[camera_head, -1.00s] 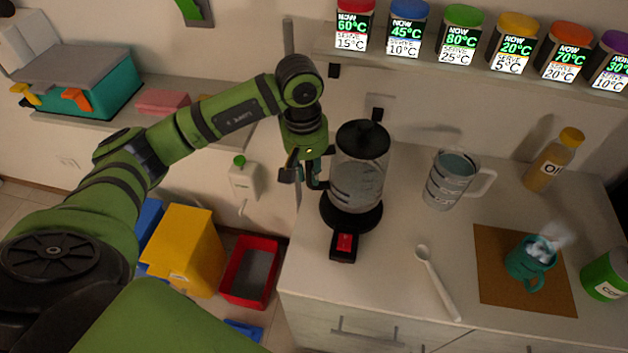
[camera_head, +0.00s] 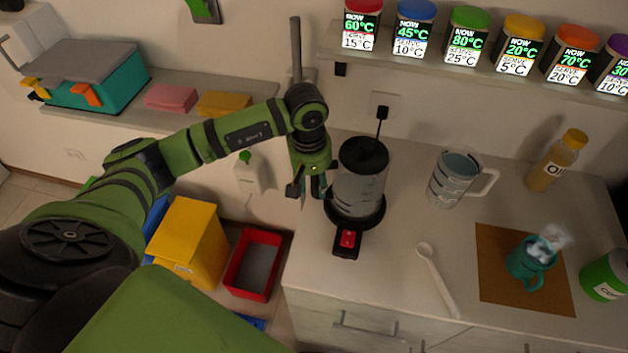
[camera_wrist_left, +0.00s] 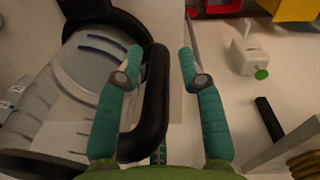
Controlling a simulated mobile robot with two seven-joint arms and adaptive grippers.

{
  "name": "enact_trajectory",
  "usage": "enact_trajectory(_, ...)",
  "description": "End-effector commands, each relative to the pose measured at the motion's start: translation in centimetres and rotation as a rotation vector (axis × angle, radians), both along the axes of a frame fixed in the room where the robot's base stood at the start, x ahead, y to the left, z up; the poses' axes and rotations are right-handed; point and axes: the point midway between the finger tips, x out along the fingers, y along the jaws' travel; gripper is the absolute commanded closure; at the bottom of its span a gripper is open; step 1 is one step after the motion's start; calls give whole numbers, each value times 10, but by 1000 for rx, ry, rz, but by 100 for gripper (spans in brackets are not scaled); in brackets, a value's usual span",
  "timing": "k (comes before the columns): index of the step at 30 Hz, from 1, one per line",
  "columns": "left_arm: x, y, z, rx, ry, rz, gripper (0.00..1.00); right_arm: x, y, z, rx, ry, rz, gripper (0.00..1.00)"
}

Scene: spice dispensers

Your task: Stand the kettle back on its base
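The kettle (camera_head: 359,194), a clear body with a black lid and black handle, stands upright over its round black base (camera_head: 372,220). It appears seated there, with no gap visible. The base has a red switch (camera_head: 347,238) at its front. My left gripper (camera_head: 308,191) is at the kettle's left side, by the handle. In the left wrist view, the handle (camera_wrist_left: 156,100) lies between the two spread fingers of the left gripper (camera_wrist_left: 160,62); clear space shows between the handle and the right finger. My right gripper is not in view.
A measuring jug (camera_head: 456,180) stands right of the kettle. A white spoon (camera_head: 437,280) lies in front. A steaming teal mug (camera_head: 530,262) is on a brown mat (camera_head: 497,285). An oil bottle (camera_head: 558,160) stands at the back right. A shelf of spice dispensers (camera_head: 467,38) hangs above.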

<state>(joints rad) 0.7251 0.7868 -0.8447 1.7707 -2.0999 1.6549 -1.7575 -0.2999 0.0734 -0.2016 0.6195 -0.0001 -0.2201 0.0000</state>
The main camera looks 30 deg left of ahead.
Motion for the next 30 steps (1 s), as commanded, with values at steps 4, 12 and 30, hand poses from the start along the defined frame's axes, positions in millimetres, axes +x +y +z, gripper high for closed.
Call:
enact_trajectory(4,0,0,0,0,0,0,55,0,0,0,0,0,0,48)
enact_trajectory(12,0,0,5,0,-1,0,55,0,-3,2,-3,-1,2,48)
enact_trajectory(30,-4,6,113,-1,-3,0,55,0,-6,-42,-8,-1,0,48)
